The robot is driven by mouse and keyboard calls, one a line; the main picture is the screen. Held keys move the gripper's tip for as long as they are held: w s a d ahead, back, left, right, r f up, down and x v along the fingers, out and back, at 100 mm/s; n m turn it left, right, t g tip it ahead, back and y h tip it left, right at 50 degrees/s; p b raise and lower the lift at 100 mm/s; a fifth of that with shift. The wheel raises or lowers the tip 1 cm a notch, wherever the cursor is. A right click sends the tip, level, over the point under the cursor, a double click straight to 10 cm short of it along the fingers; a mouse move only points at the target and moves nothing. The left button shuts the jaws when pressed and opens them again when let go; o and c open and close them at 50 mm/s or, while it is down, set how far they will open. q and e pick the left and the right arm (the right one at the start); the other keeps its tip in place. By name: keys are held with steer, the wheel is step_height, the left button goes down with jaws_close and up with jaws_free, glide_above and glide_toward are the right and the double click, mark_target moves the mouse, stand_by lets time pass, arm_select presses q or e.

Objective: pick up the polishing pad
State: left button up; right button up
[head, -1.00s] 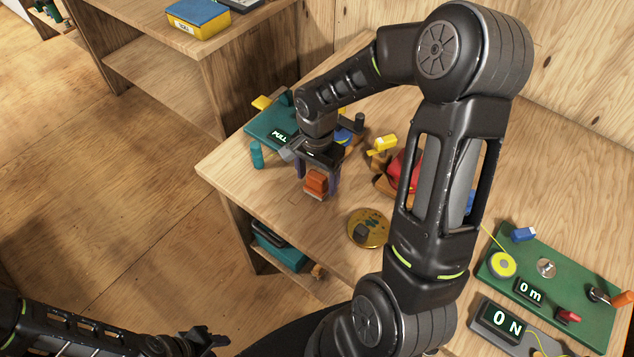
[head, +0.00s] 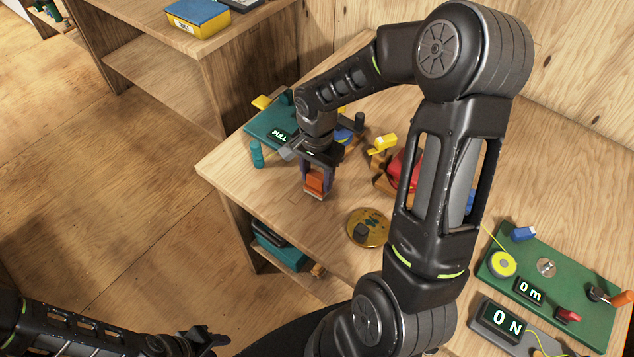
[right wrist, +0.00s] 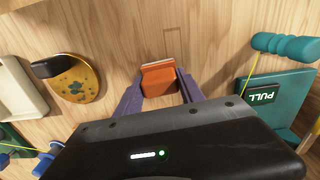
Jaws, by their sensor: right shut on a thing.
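The polishing pad looks like an orange block (head: 315,181) with a pale layer along one side, at the front left part of the workbench. My right gripper (head: 314,184) points down over it, its purple fingers shut on the two sides of the block. In the right wrist view the orange block (right wrist: 158,82) sits between the fingertips (right wrist: 158,90). I cannot tell whether it still touches the wood. My left gripper (head: 212,342) is low at the left, away from the bench; its jaws are too dark to read.
A teal device marked PULL (right wrist: 262,97) stands behind the gripper, with a teal cylinder (head: 257,154) beside it. A gold disc with a dark knob (head: 368,229) lies to the right. A green board (head: 567,277) is farther right. The bench's front left corner is clear.

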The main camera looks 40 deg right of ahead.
mark_target(317, 175)
steer(key=c, duration=0.4)
steer(key=shift+o, duration=0.2)
step_height(317, 175, up, 10)
steer(key=shift+b, duration=0.65)
